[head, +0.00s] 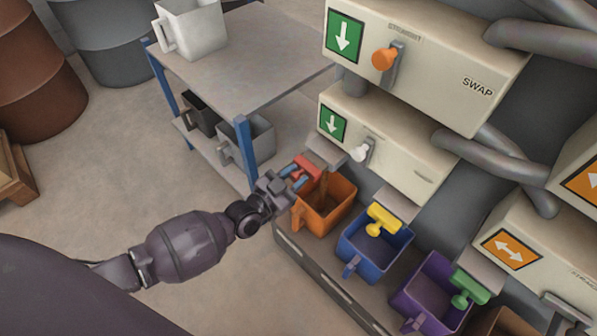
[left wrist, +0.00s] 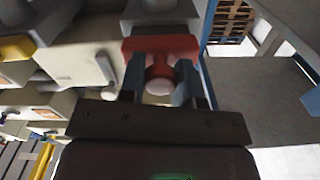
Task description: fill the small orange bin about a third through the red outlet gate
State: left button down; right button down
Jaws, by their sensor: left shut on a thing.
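The small orange bin (head: 322,213) stands on the floor-level ledge under the red outlet gate (head: 307,165). A brown stream or fill shows between the gate and the bin; the level inside is hard to tell. My left gripper (head: 296,177) is shut on the red gate's handle, above the bin's near left rim. In the left wrist view the gripper (left wrist: 160,82) has its two blue-grey fingers on either side of the handle's round red stem (left wrist: 159,70), below the red bar (left wrist: 160,46). My right gripper is not in view.
A blue bin (head: 352,243) under a yellow gate (head: 383,219) and a purple bin (head: 408,300) under a green gate (head: 470,287) stand to the right. A shelf (head: 235,75) holds a white bin (head: 192,28). Open floor lies at left.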

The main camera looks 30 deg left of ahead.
aim_at(293, 179)
pick_arm(q)
jog(key=c, duration=0.8)
grip_release()
jog(key=p+v, duration=0.2)
jog(key=v, duration=0.8)
jog(key=shift+s, duration=0.35)
jog(key=shift+a, duration=0.15)
grip_shut()
dwell(0.4)
jog(key=shift+x, duration=2.3)
